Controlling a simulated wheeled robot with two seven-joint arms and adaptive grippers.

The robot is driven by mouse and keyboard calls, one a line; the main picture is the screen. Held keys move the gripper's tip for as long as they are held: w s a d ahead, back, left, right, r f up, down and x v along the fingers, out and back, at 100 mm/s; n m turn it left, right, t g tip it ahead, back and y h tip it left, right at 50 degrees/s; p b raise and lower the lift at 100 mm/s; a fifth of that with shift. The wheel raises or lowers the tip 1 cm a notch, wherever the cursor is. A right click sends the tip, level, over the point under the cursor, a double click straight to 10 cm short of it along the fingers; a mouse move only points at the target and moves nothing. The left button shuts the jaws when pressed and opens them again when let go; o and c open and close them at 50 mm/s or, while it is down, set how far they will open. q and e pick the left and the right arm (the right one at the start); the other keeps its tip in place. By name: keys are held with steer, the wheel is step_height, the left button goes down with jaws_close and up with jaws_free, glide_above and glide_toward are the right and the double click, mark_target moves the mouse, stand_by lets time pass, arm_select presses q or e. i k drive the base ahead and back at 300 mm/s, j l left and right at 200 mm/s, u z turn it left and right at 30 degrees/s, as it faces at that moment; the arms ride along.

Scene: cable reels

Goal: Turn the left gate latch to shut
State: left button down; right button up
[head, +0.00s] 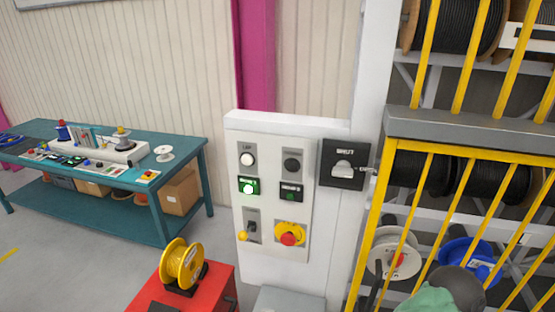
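The gate latch (343,168) is a pale grey knob on a black square plate, mounted on the white post at the right of the control panel. White lettering above the knob seems to read "SHUT". The knob's handle looks about level. A small metal catch (369,170) sticks out from the plate toward the yellow barred gate (386,200). Only this one latch is in view. Neither of my grippers shows, and nothing touches the latch.
The control panel (270,218) has several buttons, a lit green switch and a yellow-red emergency stop (289,235). A yellow reel (182,264) sits on a red cabinet (212,290). A teal workbench (182,155) stands left. Cable reels (455,25) sit behind the gate.

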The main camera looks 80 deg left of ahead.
mark_target(342, 169)
steer(key=u, duration=1.05)
steer(key=i+l+u, duration=0.1)
steer(key=u, duration=1.3)
